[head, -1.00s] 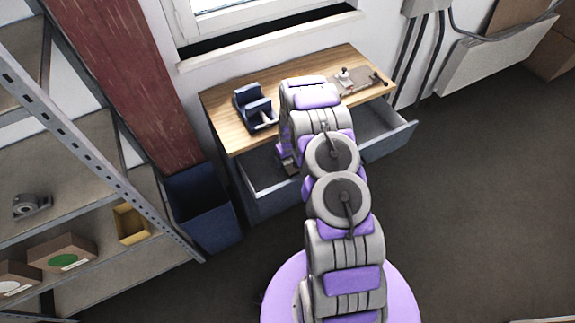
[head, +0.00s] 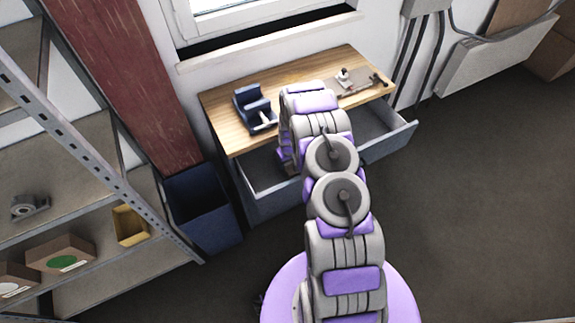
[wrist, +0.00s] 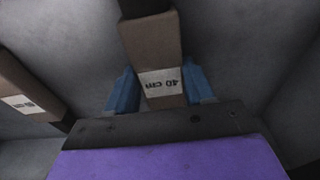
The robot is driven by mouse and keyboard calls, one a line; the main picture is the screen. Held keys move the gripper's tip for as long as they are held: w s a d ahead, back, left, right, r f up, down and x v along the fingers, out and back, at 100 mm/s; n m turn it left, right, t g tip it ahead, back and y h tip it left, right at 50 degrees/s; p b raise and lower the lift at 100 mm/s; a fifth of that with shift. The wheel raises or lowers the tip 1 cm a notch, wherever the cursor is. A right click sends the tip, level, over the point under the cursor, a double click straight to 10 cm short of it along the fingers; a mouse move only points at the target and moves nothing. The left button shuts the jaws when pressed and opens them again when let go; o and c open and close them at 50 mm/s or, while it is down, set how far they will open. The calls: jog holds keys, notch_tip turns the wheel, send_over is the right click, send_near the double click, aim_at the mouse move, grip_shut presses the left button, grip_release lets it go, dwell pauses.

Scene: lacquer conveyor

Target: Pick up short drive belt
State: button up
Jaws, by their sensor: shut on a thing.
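In the wrist view, a brown wrapped bundle (wrist: 150,38) with a white label that appears to read "40 cm" upside down lies between the two blue fingers of my gripper (wrist: 158,82). I take it for the short drive belt. My gripper is shut on it. A second brown bundle (wrist: 24,82) with a white label too small to read lies to the left, apart from the fingers. In the head view my arm reaches into the open drawer (head: 255,205) and hides the gripper and both bundles.
The wooden desk top (head: 222,110) carries a blue device (head: 252,104) and a small metal fixture (head: 362,84). A blue bin (head: 203,215) stands left of the drawer. A metal shelf (head: 95,165) with boxes is at far left. The floor at right is clear.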

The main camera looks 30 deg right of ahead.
jog(key=shift+c, duration=0.6)
jog(key=shift+r+p, duration=0.3)
jog(key=shift+r, duration=0.65)
jog(key=shift+f, duration=0.1)
jog(key=shift+d+y, duration=0.1)
jog(key=shift+y, duration=0.3)
jog(key=shift+d, duration=0.1)
